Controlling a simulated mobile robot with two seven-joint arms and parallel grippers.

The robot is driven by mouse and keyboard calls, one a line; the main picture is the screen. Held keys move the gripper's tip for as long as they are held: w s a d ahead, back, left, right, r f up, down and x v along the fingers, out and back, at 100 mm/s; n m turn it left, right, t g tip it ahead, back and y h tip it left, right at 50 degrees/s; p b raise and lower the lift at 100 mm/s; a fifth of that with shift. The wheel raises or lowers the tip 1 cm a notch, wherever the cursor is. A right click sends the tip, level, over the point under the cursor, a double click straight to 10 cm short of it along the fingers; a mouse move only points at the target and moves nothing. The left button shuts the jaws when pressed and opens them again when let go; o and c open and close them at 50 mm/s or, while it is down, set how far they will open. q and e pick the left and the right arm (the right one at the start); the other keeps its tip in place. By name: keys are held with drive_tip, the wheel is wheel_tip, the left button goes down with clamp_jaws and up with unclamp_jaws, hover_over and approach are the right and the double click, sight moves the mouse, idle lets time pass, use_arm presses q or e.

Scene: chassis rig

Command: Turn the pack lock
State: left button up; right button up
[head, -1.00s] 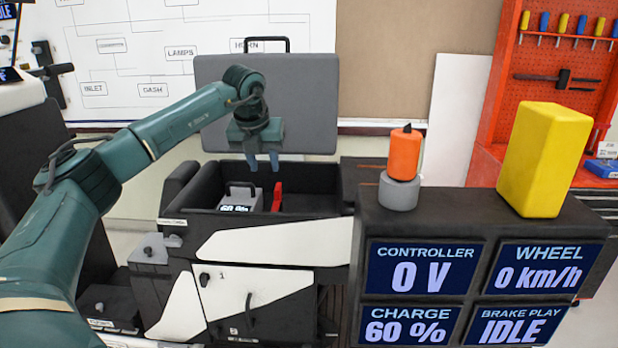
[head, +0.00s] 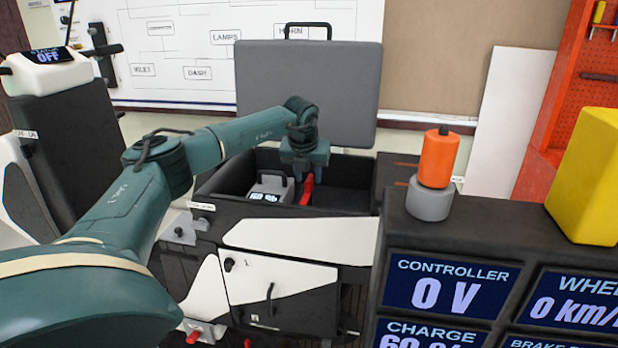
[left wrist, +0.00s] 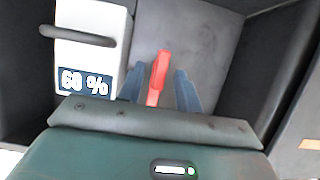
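The pack lock appears to be the red lever (head: 307,188), inside the open black bay; it also shows in the left wrist view (left wrist: 160,70). Beside it on the left sits the light grey battery pack (head: 268,188) with a handle and a "60 %" display, seen too in the left wrist view (left wrist: 88,45). My left gripper (head: 303,178) is down in the bay at the lever. In the left wrist view its two fingers (left wrist: 160,88) stand apart on either side of the red lever, with no clear contact. The head view partly hides the fingers. My right gripper is not in view.
The bay's black walls (head: 225,180) surround the gripper closely. A grey raised lid (head: 305,95) stands behind. To the right, a display console (head: 480,225) carries an orange-and-grey cylinder (head: 437,160) and a yellow block (head: 595,180). The bay floor right of the lever is bare.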

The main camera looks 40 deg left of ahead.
use_arm(q)
drive_tip(key=shift+x, duration=0.9)
drive_tip(key=shift+c, duration=0.2)
clamp_jaws()
